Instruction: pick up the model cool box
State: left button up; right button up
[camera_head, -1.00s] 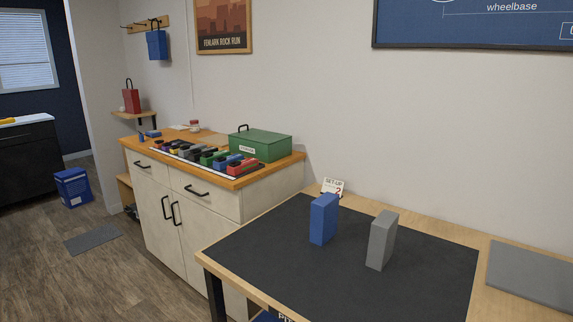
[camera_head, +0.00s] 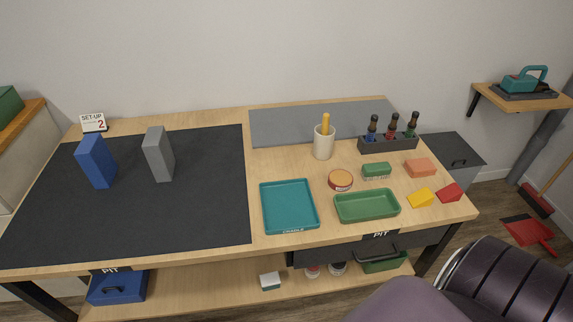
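I cannot tell for sure which thing is the model cool box. Small box-like things on the table's right half are a green block (camera_head: 376,170) with a pale lower edge and a salmon-orange block (camera_head: 420,168) to its right. A teal tray marked "CRADLE" (camera_head: 289,206) and a green tray (camera_head: 367,206) lie in front, both empty. Neither of my grippers is in view, so nothing shows as held.
A blue block (camera_head: 97,161) and a grey block (camera_head: 159,154) stand on the black mat (camera_head: 200,215). A cup (camera_head: 324,143), a round tin (camera_head: 341,180), a bottle rack (camera_head: 388,143) and yellow (camera_head: 421,198) and red (camera_head: 449,193) wedges crowd the right half.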

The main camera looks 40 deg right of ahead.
aim_at(270, 281)
jog(key=k+z, duration=0.1)
jog(key=z, duration=0.75)
